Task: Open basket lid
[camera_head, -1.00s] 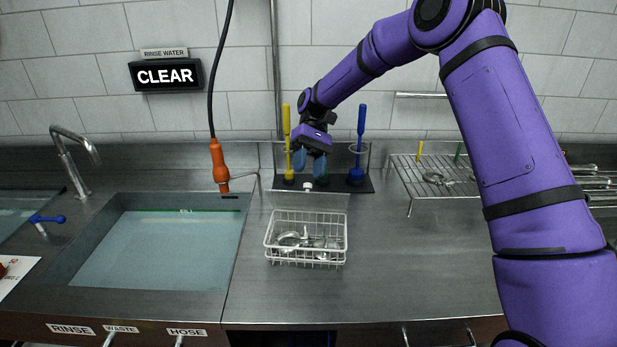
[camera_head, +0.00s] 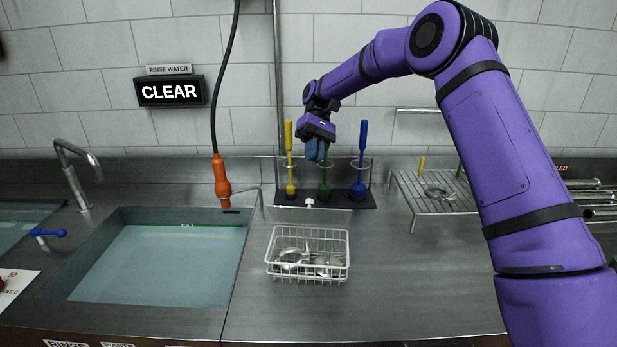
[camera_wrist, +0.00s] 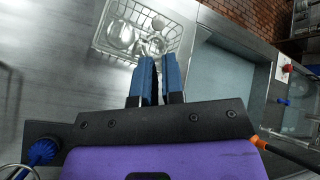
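The white wire basket (camera_head: 271,262) stands on the steel counter right of the sink, with several shiny metal pieces inside. Its top is uncovered. The lid (camera_head: 335,216) shows as a thin see-through panel behind the rear rim, tipped back, with a white knob (camera_head: 309,202). My gripper (camera_head: 316,158) is above and behind the lid, apart from it, in front of the brush rack. In the wrist view my gripper (camera_wrist: 159,60) has its blue fingers close together with only a narrow gap and nothing between them. The basket (camera_wrist: 181,27) lies beyond the fingertips there.
A water-filled sink (camera_head: 160,260) is left of the basket. An orange-handled hose (camera_head: 221,180) hangs behind. The rack holds a yellow brush (camera_head: 289,160), a green brush (camera_head: 324,185) and a blue brush (camera_head: 361,160). A wire shelf (camera_head: 412,195) is at right. Counter right of the basket is clear.

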